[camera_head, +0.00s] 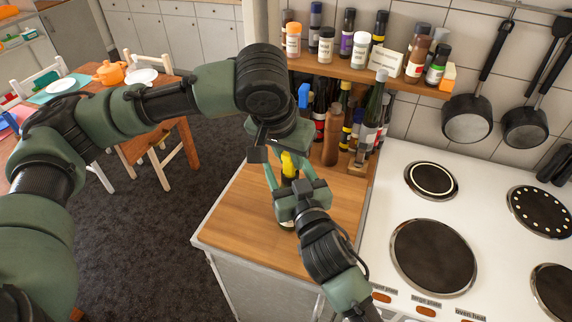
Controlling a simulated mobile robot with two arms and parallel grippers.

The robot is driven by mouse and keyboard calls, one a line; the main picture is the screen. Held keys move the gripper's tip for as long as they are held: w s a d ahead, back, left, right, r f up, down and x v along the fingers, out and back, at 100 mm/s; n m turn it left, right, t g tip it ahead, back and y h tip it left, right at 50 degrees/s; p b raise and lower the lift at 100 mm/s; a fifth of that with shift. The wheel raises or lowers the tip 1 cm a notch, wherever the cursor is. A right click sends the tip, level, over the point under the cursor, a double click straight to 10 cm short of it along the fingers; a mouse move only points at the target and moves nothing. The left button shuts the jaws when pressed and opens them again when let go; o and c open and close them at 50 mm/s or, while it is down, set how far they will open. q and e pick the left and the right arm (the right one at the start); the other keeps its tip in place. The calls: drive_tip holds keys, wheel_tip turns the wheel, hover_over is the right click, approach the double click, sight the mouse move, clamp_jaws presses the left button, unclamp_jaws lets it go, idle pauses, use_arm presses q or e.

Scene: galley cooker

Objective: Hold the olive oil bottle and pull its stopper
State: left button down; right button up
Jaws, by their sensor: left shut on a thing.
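The olive oil bottle (287,222) stands on the wooden worktop, mostly hidden by my two grippers. A yellow part of it (288,166) shows between the green fingers, and dark glass shows lower down. My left gripper (287,155) reaches down from above and is shut at the top of the bottle. The stopper is hidden there. My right gripper (286,185) comes from the lower right and is at the bottle's side. Its fingertips overlap the bottle and the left fingers, so its grip cannot be told.
Bottles and a wooden pepper mill (332,135) stand close behind. A shelf (340,70) with jars and bottles hangs above. The white cooker (400,190) with dark hotplates is at the right. The worktop (235,220) is clear at the left front.

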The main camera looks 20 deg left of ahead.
clamp_jaws()
drive_tip(key=shift+d, duration=0.1)
idle(1.0)
